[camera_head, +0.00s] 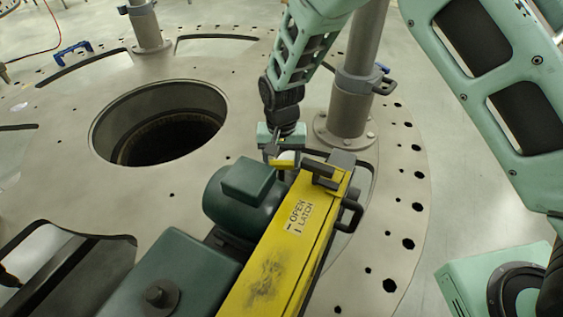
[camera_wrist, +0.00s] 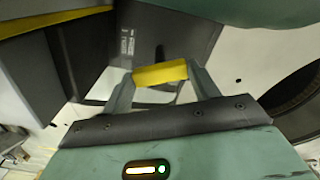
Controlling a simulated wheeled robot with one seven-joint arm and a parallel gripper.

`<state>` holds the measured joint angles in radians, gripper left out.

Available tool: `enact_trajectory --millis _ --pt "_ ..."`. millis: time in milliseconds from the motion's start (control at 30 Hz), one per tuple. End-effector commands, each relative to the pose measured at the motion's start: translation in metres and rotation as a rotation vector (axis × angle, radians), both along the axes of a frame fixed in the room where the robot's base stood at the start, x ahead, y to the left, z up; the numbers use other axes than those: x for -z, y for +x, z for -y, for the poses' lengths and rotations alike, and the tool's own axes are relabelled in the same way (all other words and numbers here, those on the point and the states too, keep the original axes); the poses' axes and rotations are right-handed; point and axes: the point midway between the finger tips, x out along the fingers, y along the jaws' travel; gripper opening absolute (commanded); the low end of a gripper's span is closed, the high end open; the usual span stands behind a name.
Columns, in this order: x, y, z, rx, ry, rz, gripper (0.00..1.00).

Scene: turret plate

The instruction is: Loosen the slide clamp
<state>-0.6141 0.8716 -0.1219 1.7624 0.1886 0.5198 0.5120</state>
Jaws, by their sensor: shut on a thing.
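My gripper (camera_head: 282,148) reaches down beside the yellow beam (camera_head: 285,240), near its far end. In the wrist view its two fingers (camera_wrist: 162,76) are shut on a short yellow handle (camera_wrist: 160,72), which spans the gap between them. The yellow handle (camera_head: 284,163) also shows in the head view, just left of the beam's end. It appears to be part of the slide clamp, but the clamp's body is hard to make out. The beam carries an "OPEN LATCH" label (camera_head: 299,217) and a dark bracket handle (camera_head: 350,214) on its right side.
A green motor housing (camera_head: 243,195) stands close left of the beam.

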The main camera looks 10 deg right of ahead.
Motion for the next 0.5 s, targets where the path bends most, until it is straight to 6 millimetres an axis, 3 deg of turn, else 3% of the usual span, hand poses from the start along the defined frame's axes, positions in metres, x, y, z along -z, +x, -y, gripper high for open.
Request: enact_trajectory --millis 500 --pt "0.0010 0.0013 0.0001 -0.491 0.002 0.004 0.37"
